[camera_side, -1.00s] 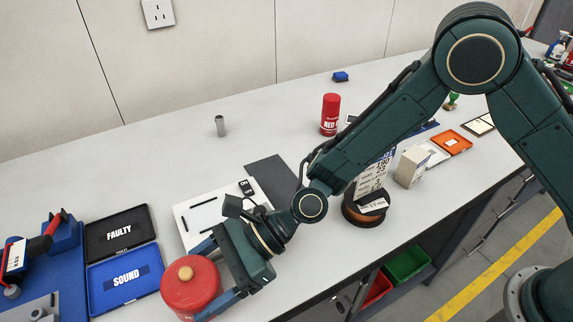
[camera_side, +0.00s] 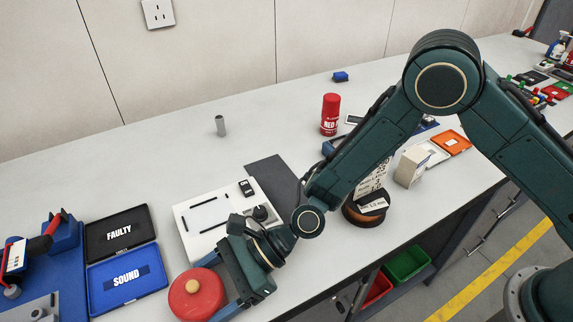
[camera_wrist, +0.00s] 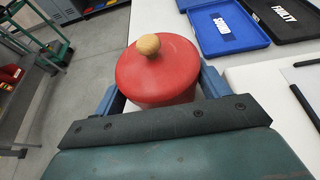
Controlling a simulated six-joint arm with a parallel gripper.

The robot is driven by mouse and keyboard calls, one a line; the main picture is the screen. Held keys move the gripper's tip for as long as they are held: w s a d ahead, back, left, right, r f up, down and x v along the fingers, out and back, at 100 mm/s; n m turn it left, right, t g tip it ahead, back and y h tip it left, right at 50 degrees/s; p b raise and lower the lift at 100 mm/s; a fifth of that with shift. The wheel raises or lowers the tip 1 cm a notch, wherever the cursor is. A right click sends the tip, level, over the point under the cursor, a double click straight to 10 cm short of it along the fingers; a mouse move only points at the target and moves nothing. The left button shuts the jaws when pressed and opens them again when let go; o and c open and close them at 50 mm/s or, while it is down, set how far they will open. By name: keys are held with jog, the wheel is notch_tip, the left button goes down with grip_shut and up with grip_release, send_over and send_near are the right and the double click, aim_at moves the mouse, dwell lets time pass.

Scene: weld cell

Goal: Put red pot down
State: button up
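The red pot (camera_side: 192,300), with a round red lid and a pale wooden knob, is at the lower left of the side view, close to the bench's front edge. My gripper (camera_side: 207,290) is shut on it, with one blue finger on each side. In the wrist view the red pot (camera_wrist: 160,75) sits upright between the fingers of my gripper (camera_wrist: 158,88). Its underside is hidden, so I cannot tell whether it touches the bench.
The blue SOUND tray (camera_side: 103,291) and black FAULTY tray (camera_side: 104,220) lie left of the pot. A white board (camera_side: 187,219) with a sheet and pens is behind it. A blue fixture (camera_side: 62,268) stands far left. Bare bench (camera_side: 140,190) lies behind the trays.

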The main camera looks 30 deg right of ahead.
aim_at(221, 282)
jog(key=o, duration=0.4)
jog(key=shift+o, duration=0.2)
jog(key=shift+r, duration=0.15)
jog(key=shift+d+r, duration=0.1)
jog(key=shift+d, duration=0.25)
jog(key=v, duration=0.4)
jog(key=shift+d+r, duration=0.15)
jog(key=shift+d, duration=0.1)
notch_tip(221, 282, up, 7)
jog(key=shift+a, duration=0.15)
